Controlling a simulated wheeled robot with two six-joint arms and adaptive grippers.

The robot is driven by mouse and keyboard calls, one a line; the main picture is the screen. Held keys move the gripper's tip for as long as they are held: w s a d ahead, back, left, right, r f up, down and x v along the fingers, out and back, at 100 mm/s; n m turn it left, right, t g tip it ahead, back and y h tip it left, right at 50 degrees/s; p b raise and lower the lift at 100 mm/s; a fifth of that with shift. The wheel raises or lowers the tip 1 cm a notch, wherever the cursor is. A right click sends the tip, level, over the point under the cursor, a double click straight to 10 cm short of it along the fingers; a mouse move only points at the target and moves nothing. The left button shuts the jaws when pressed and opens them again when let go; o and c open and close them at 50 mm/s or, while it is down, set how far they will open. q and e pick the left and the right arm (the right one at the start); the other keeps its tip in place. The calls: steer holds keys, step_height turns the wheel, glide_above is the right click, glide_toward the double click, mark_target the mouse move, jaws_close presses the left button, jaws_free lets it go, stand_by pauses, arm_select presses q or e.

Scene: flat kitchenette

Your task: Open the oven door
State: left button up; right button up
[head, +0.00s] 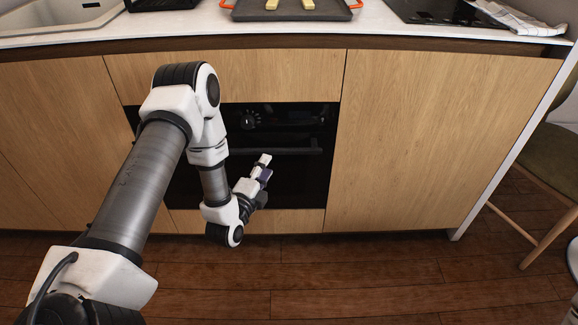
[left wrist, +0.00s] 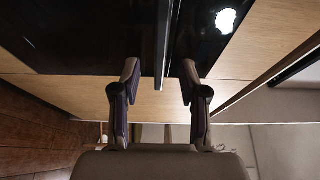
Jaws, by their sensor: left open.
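The black oven (head: 300,180) is built into the wooden cabinet front, and its door looks shut. Its dark handle bar (head: 290,151) runs across below the knob panel (head: 285,118); my arm covers the left part of the oven. My left gripper (head: 266,165) is open in front of the door, close to the handle. In the left wrist view, the two fingers (left wrist: 159,70) are spread with the handle (left wrist: 162,40) in the gap between them in the picture. I cannot tell whether either finger touches it. My right gripper is not in view.
Wooden cabinet panels (head: 430,140) flank the oven. The counter above holds a dark tray with orange handles (head: 290,13), a black cooktop (head: 440,12), a striped cloth (head: 515,18) and a sink (head: 60,14). A chair (head: 550,165) stands at the right. The wooden floor (head: 380,280) in front is clear.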

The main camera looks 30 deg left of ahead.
mark_target(275, 153)
arm_select(q)
steer(key=w, duration=0.2)
steer(key=w+b, duration=0.1)
steer(key=w, duration=0.2)
steer(key=w+a, duration=0.1)
steer(key=w, duration=0.1)
steer(key=shift+w, duration=0.3)
jaws_close()
